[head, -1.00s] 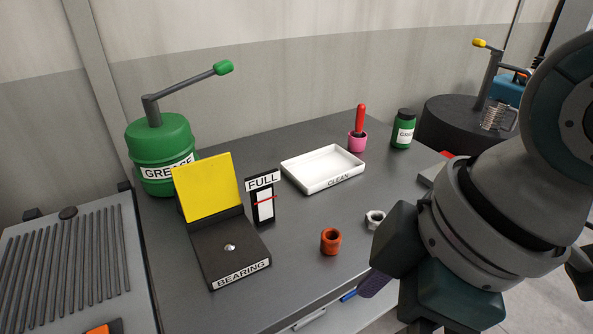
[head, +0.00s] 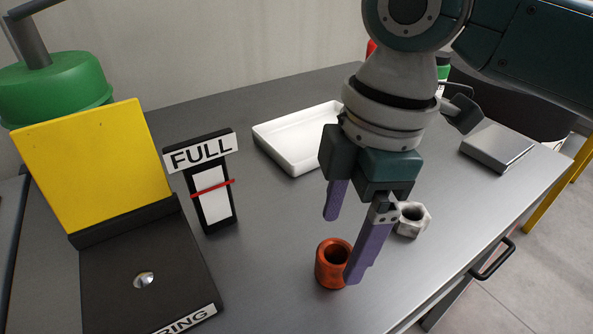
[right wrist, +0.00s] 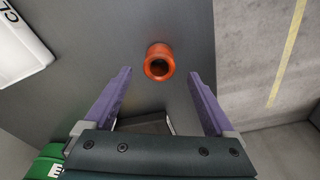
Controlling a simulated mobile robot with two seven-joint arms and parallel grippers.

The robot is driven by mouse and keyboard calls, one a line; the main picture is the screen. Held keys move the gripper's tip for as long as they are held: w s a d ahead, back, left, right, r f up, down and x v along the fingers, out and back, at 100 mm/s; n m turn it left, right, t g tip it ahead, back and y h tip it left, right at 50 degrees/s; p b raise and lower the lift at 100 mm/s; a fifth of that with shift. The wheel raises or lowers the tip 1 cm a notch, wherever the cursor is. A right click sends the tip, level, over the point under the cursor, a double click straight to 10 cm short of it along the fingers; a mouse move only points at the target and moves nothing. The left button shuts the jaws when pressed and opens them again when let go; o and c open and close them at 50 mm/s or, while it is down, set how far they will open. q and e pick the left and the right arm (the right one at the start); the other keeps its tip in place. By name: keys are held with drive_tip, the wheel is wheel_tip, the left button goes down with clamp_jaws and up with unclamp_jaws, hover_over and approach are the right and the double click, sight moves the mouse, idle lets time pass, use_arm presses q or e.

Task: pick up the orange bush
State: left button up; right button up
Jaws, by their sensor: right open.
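The orange bush (head: 331,264) is a small hollow cylinder standing upright on the grey tabletop. It also shows in the right wrist view (right wrist: 159,63), ahead of the fingertips and roughly midway between them. My right gripper (head: 343,248) is open and empty, with purple fingers pointing down. In the head view one finger overlaps the right edge of the bush; I cannot tell there whether they touch. In the right wrist view the fingers (right wrist: 160,87) are apart from the bush. My left gripper is not in view.
A grey hex nut (head: 411,220) lies just behind the right gripper. A white tray (head: 290,135) stands farther back. The FULL gauge (head: 212,190) and the black bearing stand (head: 150,270) with a yellow plate (head: 92,170) are to the left. The table between gauge and bush is clear.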

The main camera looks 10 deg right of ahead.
sight(337, 252)
drive_tip(key=f, duration=0.4)
drive_tip(key=shift+a+f+b, duration=0.3)
drive_tip(key=shift+f+b, duration=0.05)
drive_tip(key=shift+f, duration=0.05)
drive_tip(key=shift+w, duration=0.1)
clamp_jaws()
idle(0.4)
